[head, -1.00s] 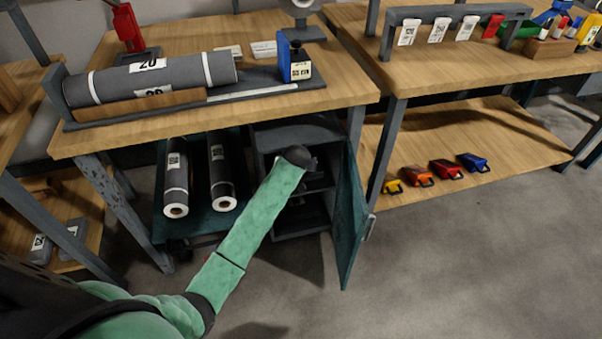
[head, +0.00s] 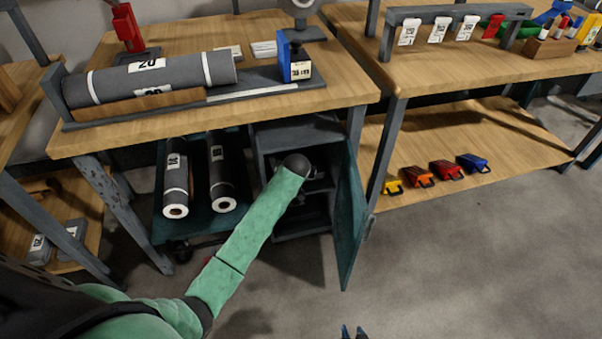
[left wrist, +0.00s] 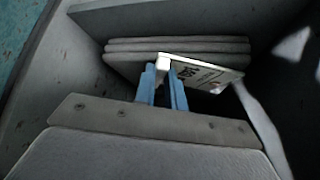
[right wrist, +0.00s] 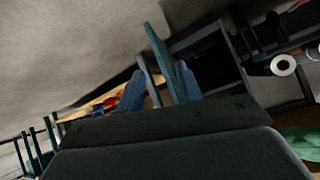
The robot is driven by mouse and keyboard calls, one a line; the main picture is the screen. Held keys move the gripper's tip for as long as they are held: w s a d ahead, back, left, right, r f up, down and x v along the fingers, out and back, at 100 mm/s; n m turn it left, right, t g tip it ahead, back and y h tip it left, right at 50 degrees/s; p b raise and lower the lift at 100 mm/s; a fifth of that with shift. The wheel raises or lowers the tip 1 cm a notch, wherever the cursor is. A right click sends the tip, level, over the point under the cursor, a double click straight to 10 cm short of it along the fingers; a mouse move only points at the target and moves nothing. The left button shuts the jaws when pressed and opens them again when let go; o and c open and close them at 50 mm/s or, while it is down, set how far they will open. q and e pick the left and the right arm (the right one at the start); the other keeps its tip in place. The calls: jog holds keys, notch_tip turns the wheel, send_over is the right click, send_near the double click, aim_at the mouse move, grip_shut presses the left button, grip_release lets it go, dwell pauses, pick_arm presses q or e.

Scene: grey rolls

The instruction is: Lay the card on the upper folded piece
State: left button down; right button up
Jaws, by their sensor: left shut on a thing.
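My left gripper (left wrist: 164,82) is shut on a white card (left wrist: 208,73) with dark print, inside the grey cabinet (head: 265,160). The card is tilted and overlaps the front of a stack of grey folded pieces in the left wrist view. The upper folded piece (left wrist: 180,41) is the top layer of that stack. I cannot tell whether the card touches it. In the head view my left forearm reaches into the cabinet and the gripper is hidden. My right gripper (right wrist: 158,80) is open and empty; its tips show at the bottom of the head view (head: 354,332).
The teal cabinet door (head: 350,225) stands open on the right. Two dark rolls (head: 176,180) lie left of the cabinet. The workbench top (head: 330,90) is above it. Cabinet walls enclose my left gripper closely. The floor right of the door is clear.

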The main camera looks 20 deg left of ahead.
jog(key=shift+s+f, duration=0.15)
pick_arm(q)
jog(key=c, duration=1.5)
grip_release()
jog(key=shift+o, duration=0.2)
pick_arm(e)
jog(key=shift+s+f, duration=0.15)
jog(key=shift+f, duration=0.05)
jog(key=shift+d, duration=0.1)
